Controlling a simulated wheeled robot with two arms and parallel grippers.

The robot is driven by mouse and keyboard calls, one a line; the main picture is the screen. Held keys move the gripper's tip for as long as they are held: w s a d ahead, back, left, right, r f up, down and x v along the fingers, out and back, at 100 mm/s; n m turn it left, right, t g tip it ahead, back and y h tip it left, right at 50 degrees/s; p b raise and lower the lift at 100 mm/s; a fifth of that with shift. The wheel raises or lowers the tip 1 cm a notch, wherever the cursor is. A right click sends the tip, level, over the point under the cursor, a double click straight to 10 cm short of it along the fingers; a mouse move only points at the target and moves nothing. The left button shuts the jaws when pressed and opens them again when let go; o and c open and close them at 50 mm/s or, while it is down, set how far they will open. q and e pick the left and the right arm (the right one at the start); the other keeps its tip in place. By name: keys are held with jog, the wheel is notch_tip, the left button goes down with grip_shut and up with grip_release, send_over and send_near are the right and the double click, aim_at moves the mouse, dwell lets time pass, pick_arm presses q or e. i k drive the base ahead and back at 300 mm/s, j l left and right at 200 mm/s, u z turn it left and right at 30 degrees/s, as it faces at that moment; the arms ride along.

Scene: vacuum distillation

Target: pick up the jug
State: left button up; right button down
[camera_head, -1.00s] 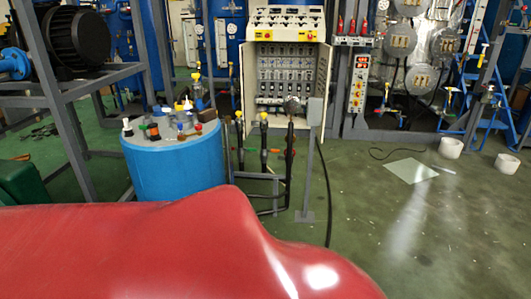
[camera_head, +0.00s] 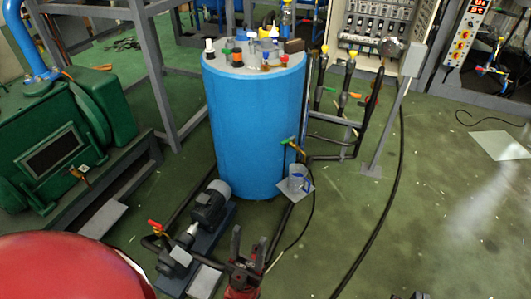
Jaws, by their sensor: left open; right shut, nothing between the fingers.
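The jug (camera_head: 297,179) is a small clear vessel with some blue on it. It stands upright on a small light plate (camera_head: 287,194) at the foot of the blue drum, just below a tap with a green handle (camera_head: 290,141). My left gripper (camera_head: 249,246) has two grey fingers on a red body. It points up the picture at the lower middle, open and empty, below and left of the jug and apart from it. Only dark tips of my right gripper (camera_head: 408,296) show at the bottom edge, far right of the jug; it is shut with nothing visible in it.
The blue drum (camera_head: 253,120) carries several bottles on top. A motor pump (camera_head: 208,210) with a red-handled valve lies left of my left gripper. Black cables and pipes run right of the jug. Green machinery (camera_head: 60,140) stands left. Green floor at right is mostly clear.

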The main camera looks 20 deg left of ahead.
aim_at(298, 174)
jog(key=l+u, duration=0.3)
jog(key=k+l+u, duration=0.1)
jog(key=l+u, duration=0.25)
jog(key=i+l+u, duration=0.65)
jog(key=l, duration=0.3)
jog(key=i+l+u, duration=0.2)
jog(key=l, duration=0.25)
jog(key=i+l+u, duration=0.25)
jog(key=i+l, duration=0.05)
jog(key=l, duration=0.1)
